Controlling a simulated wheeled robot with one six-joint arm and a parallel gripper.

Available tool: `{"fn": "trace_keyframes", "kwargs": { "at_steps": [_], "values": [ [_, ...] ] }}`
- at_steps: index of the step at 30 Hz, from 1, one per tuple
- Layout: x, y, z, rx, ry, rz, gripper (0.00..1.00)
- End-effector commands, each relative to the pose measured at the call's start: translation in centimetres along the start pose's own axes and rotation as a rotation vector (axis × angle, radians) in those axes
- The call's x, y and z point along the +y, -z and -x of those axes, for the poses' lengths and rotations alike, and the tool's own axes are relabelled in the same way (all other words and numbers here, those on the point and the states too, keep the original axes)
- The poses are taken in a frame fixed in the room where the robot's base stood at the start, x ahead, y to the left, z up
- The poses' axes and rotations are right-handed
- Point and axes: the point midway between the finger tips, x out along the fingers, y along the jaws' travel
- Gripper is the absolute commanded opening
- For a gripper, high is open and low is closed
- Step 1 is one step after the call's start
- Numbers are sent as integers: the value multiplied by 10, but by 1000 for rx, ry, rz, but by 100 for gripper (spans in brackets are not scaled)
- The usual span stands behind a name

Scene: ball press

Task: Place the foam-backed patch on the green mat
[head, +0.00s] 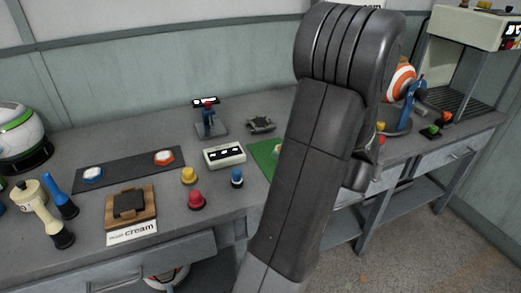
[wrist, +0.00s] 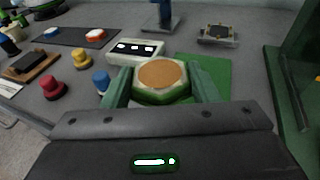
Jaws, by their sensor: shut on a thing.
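The held patch (wrist: 162,80) is a hexagonal piece with a tan-orange round face and a pale, green-edged rim. My gripper (wrist: 162,88) is shut on it, with one green finger on each side. The green mat (wrist: 216,72) lies on the bench behind and to the right of the patch in the wrist view; the patch covers part of it. The mat (head: 262,154) also shows in the head view, partly hidden by my arm. Whether the patch touches the mat cannot be told.
A white box with dark windows (head: 224,155) stands left of the mat. Blue (head: 237,178), red (head: 196,200) and yellow (head: 189,176) knobs stand near it. A dark mat (head: 128,168) bears two hexagonal patches. A grey device (head: 261,124) sits behind the green mat.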

Motion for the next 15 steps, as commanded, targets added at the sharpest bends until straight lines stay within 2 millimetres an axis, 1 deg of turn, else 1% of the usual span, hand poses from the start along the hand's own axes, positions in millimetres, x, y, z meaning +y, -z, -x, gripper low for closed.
{"fn": "trace_keyframes", "kwargs": {
  "at_steps": [3,5,10,12,15],
  "values": [
    [0,6,-1,0,0,-3,32],
    [0,15,-3,0,0,-5,32],
    [0,46,-9,1,0,-6,32],
    [0,55,-11,1,0,-5,32],
    [0,61,-12,0,0,-1,32]
  ]
}}
